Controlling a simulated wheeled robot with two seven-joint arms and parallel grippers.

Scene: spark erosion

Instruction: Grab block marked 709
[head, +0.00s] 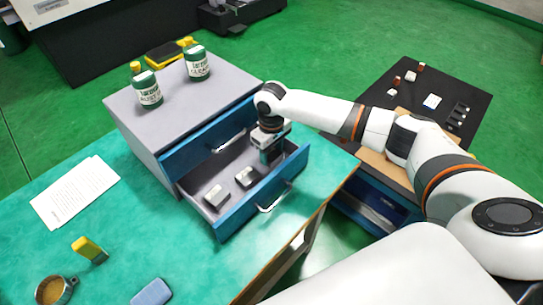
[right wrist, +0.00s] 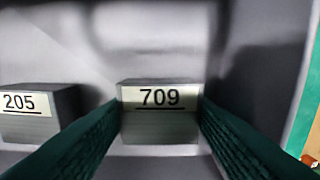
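The block marked 709 (right wrist: 160,122) is grey with a white number label and sits in the middle of the right wrist view. The green fingers of my right gripper (right wrist: 158,128) stand on either side of it, open and close to its sides; I cannot tell whether they touch. In the head view my right gripper (head: 271,150) reaches down into the open drawer at its right end and hides what is beneath it. My left gripper is not in view.
The block marked 205 (right wrist: 30,112) lies left of 709. The open blue drawer (head: 233,222) also holds grey blocks (head: 216,196) and (head: 247,177) left of the gripper. Two green bottles (head: 148,90) stand on the cabinet (head: 170,122). Papers (head: 75,192) lie on the green table.

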